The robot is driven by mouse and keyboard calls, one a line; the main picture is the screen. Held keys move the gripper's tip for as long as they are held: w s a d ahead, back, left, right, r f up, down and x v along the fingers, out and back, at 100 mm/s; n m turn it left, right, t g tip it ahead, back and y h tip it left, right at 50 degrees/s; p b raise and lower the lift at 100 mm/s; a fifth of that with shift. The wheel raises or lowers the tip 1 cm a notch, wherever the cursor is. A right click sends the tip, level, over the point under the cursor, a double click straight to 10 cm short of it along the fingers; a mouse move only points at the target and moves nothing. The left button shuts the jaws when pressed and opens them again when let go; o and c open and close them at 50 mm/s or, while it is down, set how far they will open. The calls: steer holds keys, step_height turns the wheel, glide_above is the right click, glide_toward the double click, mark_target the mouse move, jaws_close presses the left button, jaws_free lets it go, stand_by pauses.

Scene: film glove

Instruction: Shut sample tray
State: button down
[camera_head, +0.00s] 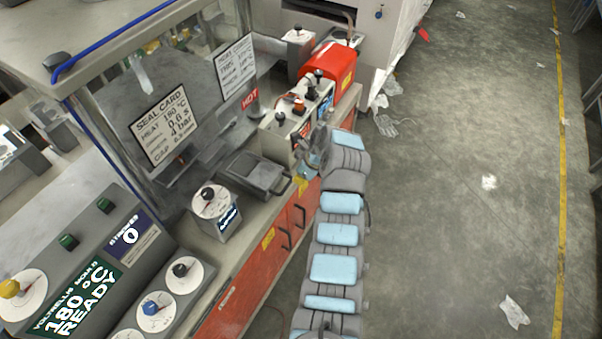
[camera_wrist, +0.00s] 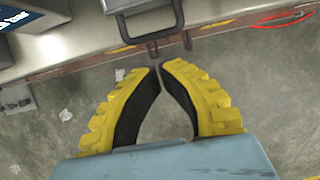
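The sample tray (camera_head: 255,174) is a dark grey, shallow rectangular piece on the counter, with a loop handle (camera_head: 298,184) at its right end near the counter's front edge. In the wrist view the handle (camera_wrist: 180,18) shows at the top centre, just beyond my fingertips. My gripper (camera_wrist: 162,67) has yellow ribbed fingers with black inner pads. The fingers bow apart in the middle and their tips come together, with nothing seen between them. In the head view my gripper (camera_head: 308,160) is close to the handle, partly hidden by my arm. I cannot tell whether it touches the handle.
A dial box (camera_head: 214,210) stands on the near side of the tray, and a control box (camera_head: 297,122) with knobs stands beyond it. Orange cabinet doors (camera_head: 270,255) with dark handles are below the counter. The floor (camera_head: 455,200) at right is mostly clear, with scattered litter.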

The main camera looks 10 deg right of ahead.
mark_target(288, 184)
steer(key=x, duration=0.4)
steer(key=w+a+x, duration=0.1)
steer(key=x, duration=0.2)
steer(key=shift+w+r, duration=0.1)
steer(key=shift+r, duration=0.15)
steer(key=shift+w+a+f+b, duration=0.1)
steer(key=shift+w+a+b, duration=0.5)
steer(key=shift+a, duration=0.3)
steer(key=shift+w+a, duration=0.1)
